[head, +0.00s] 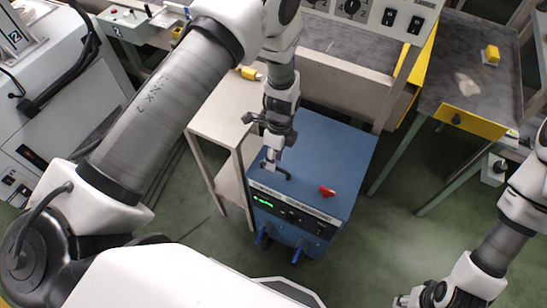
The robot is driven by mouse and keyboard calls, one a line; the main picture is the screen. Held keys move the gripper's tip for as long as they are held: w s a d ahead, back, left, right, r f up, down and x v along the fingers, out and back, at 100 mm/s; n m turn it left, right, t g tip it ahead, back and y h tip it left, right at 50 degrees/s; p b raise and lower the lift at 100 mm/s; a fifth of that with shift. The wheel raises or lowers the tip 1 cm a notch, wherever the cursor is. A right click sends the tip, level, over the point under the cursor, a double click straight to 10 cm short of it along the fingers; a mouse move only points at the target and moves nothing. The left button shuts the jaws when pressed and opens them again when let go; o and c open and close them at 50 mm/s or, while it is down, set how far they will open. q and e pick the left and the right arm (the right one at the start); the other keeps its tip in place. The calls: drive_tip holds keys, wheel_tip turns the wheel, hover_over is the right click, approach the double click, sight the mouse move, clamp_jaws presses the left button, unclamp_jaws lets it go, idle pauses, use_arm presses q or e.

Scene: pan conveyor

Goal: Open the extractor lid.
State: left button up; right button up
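The extractor (285,218) is a blue box-shaped cabinet on the floor in the middle of the head view. Its flat blue lid (338,150) looks closed. A dark handle (280,172) stands on the top near the left front. My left gripper (270,162) points down at this handle, at or very close to it. Its fingers are small and overlap the handle, so I cannot tell whether they grip it. My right gripper (403,300) is low at the bottom edge, away from the extractor and partly cut off.
A beige table (215,125) stands close on the left. Green floor is open to the right.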

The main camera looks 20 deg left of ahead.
use_arm(q)
drive_tip(key=shift+s+a+f, duration=0.1)
drive_tip(key=shift+a+f, duration=0.1)
drive_tip(key=shift+f, duration=0.55)
drive_tip(key=shift+s+d, duration=0.1)
drive_tip(key=shift+r, duration=0.1)
clamp_jaws()
